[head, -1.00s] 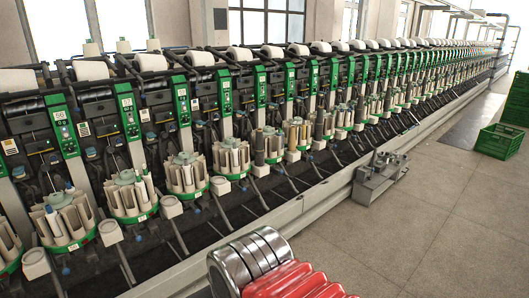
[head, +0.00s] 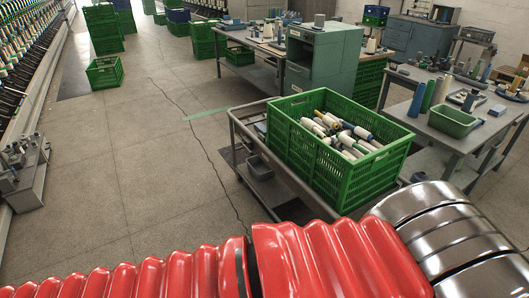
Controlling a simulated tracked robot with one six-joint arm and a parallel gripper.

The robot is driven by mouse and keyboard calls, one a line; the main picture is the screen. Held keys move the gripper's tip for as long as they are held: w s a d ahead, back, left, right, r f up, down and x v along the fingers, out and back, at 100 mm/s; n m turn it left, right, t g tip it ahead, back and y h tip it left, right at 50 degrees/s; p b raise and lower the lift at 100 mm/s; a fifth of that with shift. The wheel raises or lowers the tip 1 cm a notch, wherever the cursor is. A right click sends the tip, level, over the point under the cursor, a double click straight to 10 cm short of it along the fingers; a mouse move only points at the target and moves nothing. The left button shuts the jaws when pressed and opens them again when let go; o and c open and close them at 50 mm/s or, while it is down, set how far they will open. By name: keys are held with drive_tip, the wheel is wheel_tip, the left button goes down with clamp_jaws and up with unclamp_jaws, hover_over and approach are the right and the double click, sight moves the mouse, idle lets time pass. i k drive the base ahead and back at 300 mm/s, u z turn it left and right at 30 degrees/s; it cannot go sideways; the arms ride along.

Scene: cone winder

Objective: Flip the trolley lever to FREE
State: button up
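A grey metal trolley (head: 285,180) stands in the middle of the floor in the head view, just beyond my red ribbed arm cover. A green crate (head: 345,178) sits on its top, filled with bobbins (head: 338,132) in white, yellow, green and blue. I cannot make out a lever on the trolley. Its near end and wheels are partly hidden by my arm. My gripper is not in view; only red and metallic parts of my arm show along the bottom.
The winding machine (head: 28,70) runs along the far left, with a grey unit (head: 25,175) at its foot. Workbenches (head: 455,130) and a green cabinet (head: 322,58) stand right and behind. The floor left of the trolley is clear.

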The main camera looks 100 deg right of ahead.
sight(251, 153)
drive_tip(key=z, duration=3.3)
drive_tip(key=i, duration=1.1)
